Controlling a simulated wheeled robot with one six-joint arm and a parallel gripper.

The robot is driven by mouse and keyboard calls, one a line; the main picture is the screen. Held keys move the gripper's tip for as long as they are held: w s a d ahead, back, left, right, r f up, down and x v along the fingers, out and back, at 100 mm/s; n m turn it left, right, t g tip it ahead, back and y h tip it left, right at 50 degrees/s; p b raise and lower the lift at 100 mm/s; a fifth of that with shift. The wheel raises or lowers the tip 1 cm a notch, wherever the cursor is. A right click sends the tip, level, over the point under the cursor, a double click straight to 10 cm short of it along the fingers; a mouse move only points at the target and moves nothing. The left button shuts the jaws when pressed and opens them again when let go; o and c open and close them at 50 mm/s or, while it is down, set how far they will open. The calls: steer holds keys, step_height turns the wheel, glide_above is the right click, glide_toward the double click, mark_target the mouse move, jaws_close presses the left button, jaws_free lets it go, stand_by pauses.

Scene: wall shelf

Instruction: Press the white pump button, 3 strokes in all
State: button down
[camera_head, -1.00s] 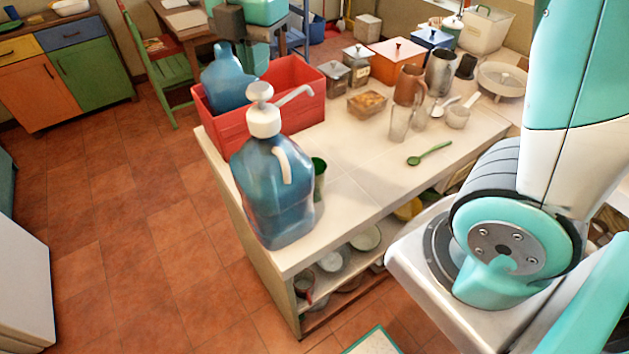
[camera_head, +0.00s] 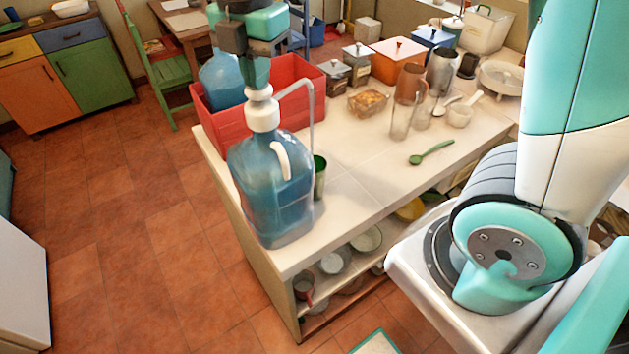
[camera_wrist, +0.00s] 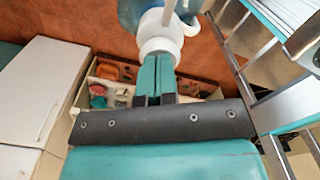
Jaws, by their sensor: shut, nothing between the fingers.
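The blue pump bottle (camera_head: 270,195) stands upright on the near left corner of the white counter. Its white pump button (camera_head: 259,94) sits on top, above a white collar (camera_head: 263,117). My gripper (camera_head: 258,82) is shut and empty, pointing down with its teal fingertips at the top of the button; they seem to touch it. A pale, clear streak (camera_head: 311,125) hangs from the spout's tip down towards a green cup (camera_head: 319,180) beside the bottle. In the wrist view, the shut fingers (camera_wrist: 158,60) overlap the white pump top (camera_wrist: 160,30) and hide part of it.
A red crate (camera_head: 215,125) with another blue bottle (camera_head: 222,78) stands just behind the pump bottle. A green spoon (camera_head: 431,153), glasses, jars and boxes stand farther right on the counter (camera_head: 360,180). The floor on the left is clear.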

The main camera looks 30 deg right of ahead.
steer(key=shift+f, duration=0.5)
steer(key=shift+r, duration=0.1)
steer(key=shift+r+p, duration=1.85)
steer(key=shift+r, duration=0.3)
steer(key=shift+f, duration=0.2)
